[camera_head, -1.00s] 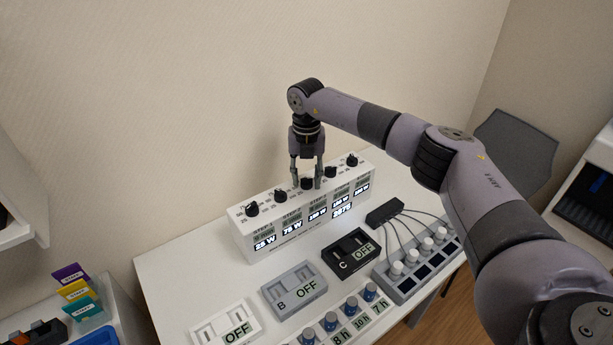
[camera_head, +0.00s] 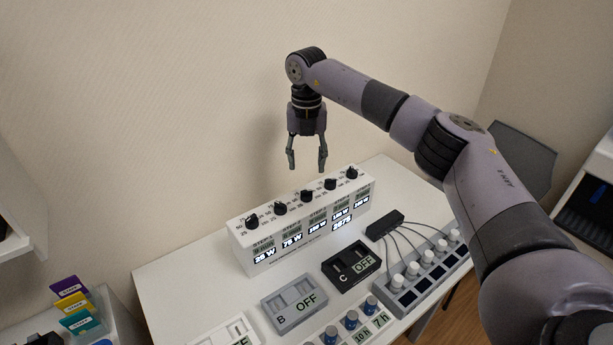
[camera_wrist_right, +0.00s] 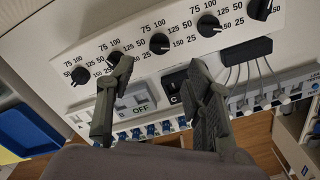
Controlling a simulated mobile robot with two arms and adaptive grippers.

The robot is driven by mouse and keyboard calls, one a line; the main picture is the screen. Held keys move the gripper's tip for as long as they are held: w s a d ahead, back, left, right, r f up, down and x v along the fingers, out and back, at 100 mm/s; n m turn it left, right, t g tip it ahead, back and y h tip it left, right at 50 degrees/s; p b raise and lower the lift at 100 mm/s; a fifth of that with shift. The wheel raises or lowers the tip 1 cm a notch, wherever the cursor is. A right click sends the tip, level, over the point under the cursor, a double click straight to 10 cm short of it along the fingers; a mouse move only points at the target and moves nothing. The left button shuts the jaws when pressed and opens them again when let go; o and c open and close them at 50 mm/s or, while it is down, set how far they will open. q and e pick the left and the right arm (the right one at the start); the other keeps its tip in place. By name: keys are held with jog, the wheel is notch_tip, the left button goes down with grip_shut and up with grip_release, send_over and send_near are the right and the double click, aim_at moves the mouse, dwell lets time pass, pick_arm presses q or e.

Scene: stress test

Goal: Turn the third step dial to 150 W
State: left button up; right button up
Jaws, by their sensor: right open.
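The third step dial (camera_head: 306,196) is a black knob in the middle of the row on top of a white control box (camera_head: 243,251). It also shows in the right wrist view (camera_wrist_right: 160,43), with a scale from 25 to 150 around it. Its pointer and the display below it are too small to read surely. My right gripper (camera_head: 307,166) is open and empty, pointing down above this dial and clear of it. In the right wrist view, its spread fingers (camera_wrist_right: 160,68) stand to either side, below the dial. My left gripper is not in view.
Other dials flank it, such as the second (camera_head: 281,209) and fourth (camera_head: 330,184). In front lie switch boxes B (camera_head: 272,312) and C (camera_head: 335,273), both showing OFF, and a cabled black block (camera_head: 384,224). The wall is close behind.

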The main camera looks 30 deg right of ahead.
notch_tip(320, 180, up, 2)
jog(key=shift+r, duration=0.25)
dwell(0.4)
